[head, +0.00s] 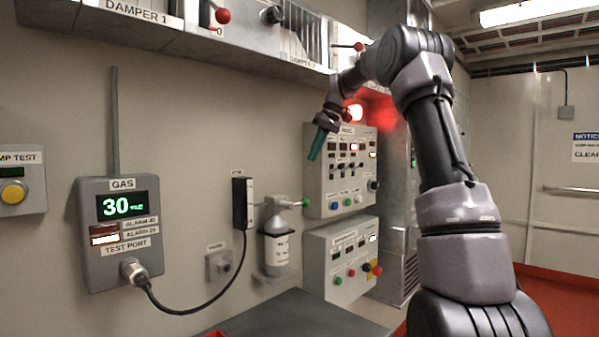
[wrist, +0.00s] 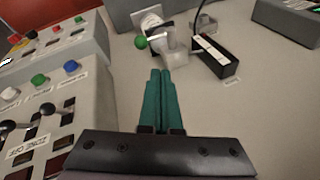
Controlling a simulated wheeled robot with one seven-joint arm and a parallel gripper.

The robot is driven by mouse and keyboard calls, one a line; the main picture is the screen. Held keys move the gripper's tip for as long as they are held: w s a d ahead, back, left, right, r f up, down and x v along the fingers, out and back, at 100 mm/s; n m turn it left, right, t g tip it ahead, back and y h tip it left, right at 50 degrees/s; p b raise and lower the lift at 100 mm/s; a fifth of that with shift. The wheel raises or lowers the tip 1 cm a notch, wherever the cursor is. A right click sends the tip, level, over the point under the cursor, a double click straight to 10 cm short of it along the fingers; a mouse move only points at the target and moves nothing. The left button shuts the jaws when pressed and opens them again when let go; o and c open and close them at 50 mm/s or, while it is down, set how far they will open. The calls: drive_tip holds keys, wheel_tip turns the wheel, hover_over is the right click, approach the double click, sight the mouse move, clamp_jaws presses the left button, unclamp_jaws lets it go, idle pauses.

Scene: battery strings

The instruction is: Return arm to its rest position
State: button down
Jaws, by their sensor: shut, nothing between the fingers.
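My arm rises from the lower right of the head view and bends over to the left. My gripper (head: 317,146) hangs at its end, pointing down, in front of the upper control panel (head: 314,185). In the wrist view my gripper (wrist: 160,73) shows two teal fingers lying side by side, shut with nothing between them. The fingertips are apart from the panel and from the bottle with the green knob (head: 277,245).
A gas meter (head: 122,270) reading 30 hangs at left, with a cable from its test port to a black holder (head: 240,204). A lower panel (head: 318,285) sits under the upper one. A grey table top (head: 290,318) lies below. Damper boxes (head: 300,35) run overhead.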

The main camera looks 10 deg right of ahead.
drive_tip(key=s+a+r+m+t+h, duration=0.1)
drive_tip(key=s+m, duration=0.1)
drive_tip(key=s, duration=0.7)
drive_tip(key=s+a+r+m+t+h, duration=0.1)
drive_tip(key=s+a+t, duration=0.1)
drive_tip(key=s, duration=0.7)
drive_tip(key=s+f+m+t, duration=0.1)
drive_tip(key=s+f+m, duration=0.1)
drive_tip(key=s+f, duration=0.3)
drive_tip(key=s+d+f+m+t, duration=0.1)
drive_tip(key=s+f, duration=0.4)
drive_tip(key=s, duration=0.8)
drive_tip(key=shift+s+d+m+t+h, duration=0.15)
drive_tip(key=shift+d+m+t+h, duration=0.15)
drive_tip(key=shift+m+t, duration=0.15)
